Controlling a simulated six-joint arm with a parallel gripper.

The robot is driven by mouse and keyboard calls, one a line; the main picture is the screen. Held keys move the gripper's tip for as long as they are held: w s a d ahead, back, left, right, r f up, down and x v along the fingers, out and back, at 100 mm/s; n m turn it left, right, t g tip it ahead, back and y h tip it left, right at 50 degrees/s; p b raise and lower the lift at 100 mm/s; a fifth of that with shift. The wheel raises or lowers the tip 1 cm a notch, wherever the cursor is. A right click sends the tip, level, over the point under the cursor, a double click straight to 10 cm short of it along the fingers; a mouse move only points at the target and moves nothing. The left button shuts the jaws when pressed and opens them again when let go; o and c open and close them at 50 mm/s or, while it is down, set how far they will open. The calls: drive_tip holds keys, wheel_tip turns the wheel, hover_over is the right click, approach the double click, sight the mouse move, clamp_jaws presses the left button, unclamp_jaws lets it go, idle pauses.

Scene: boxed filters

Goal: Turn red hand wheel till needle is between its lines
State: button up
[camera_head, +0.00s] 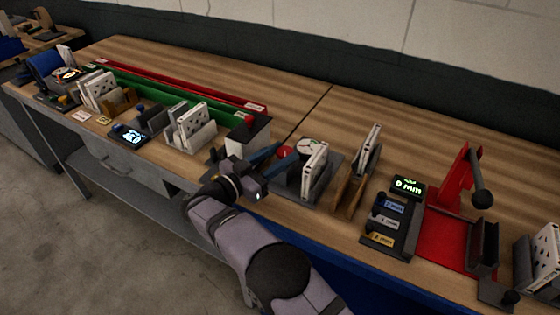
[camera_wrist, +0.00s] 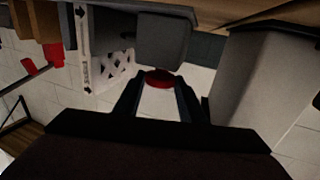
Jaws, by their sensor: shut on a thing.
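The red hand wheel (camera_head: 284,152) is small and sits at the left side of a grey stand (camera_head: 292,180) on the bench. In the wrist view the red wheel (camera_wrist: 159,78) lies between my fingertips, in front of a dark grey block (camera_wrist: 163,42). My gripper (camera_head: 277,153) reaches in from the front left with its fingers shut on the wheel. The round dial (camera_head: 312,146) shows behind a white boxed filter (camera_head: 315,170), which hides part of it. The needle and its lines are too small to read.
A white box with a dark stand (camera_head: 248,140) is close left of my gripper. A filter in a brown holder (camera_head: 362,170) stands right of the grey stand. Farther right are a display (camera_head: 408,187) and a red lever press (camera_head: 455,195). Green and red rails run behind on the left.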

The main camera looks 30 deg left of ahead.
drive_tip(key=shift+a+r+m+h+b, duration=0.1)
drive_tip(key=shift+m+h+b, duration=0.2)
drive_tip(key=shift+h+b, duration=0.2)
drive_tip(key=o, duration=1)
drive_tip(key=shift+s, duration=0.1)
drive_tip(key=shift+s+a+b, duration=0.25)
drive_tip(key=shift+s+b, duration=0.05)
drive_tip(key=shift+s, duration=0.3)
drive_tip(key=shift+b+v, duration=0.7)
drive_tip(key=shift+v, duration=2.25)
